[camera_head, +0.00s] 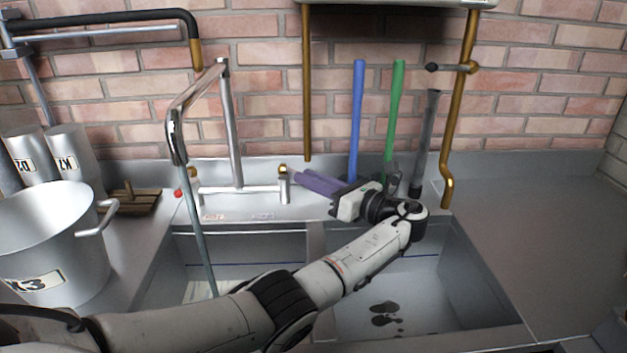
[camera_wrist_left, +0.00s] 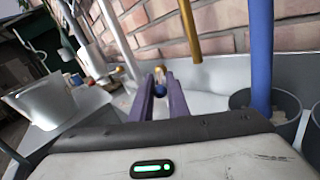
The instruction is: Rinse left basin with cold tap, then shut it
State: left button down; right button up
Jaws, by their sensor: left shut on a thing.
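The mixer tap (camera_head: 232,130) stands behind the left basin (camera_head: 240,245), its spout (camera_head: 177,140) over that basin. A thin grey-blue line drops from the spout into the basin; it looks like running water, but I cannot be sure. The cold tap handle, blue-ended with brass above, shows in the left wrist view (camera_wrist_left: 160,89) between my purple fingertips. My left gripper (camera_head: 299,178) is shut on it, at the right end of the tap. The hot side has a red end (camera_head: 178,193). My arm hides part of both basins. My right gripper is out of view.
The right basin (camera_head: 440,300) has dark stains on its floor. A blue handle (camera_head: 357,115) and a green handle (camera_head: 395,115) stand upright behind my gripper. Brass pipes (camera_head: 307,90) hang nearby. A large pot (camera_head: 50,235) stands at left. The right counter (camera_head: 540,240) is clear.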

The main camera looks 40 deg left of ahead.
pick_arm(q)
jog(key=c, duration=1.8)
grip_release()
jog(key=shift+a, duration=0.2)
jog(key=shift+c, duration=0.2)
jog(key=shift+d, duration=0.15)
jog(key=d+b, duration=0.1)
jog(key=d, duration=0.9)
jog(key=shift+s+b, duration=0.2)
jog(key=shift+b, duration=0.15)
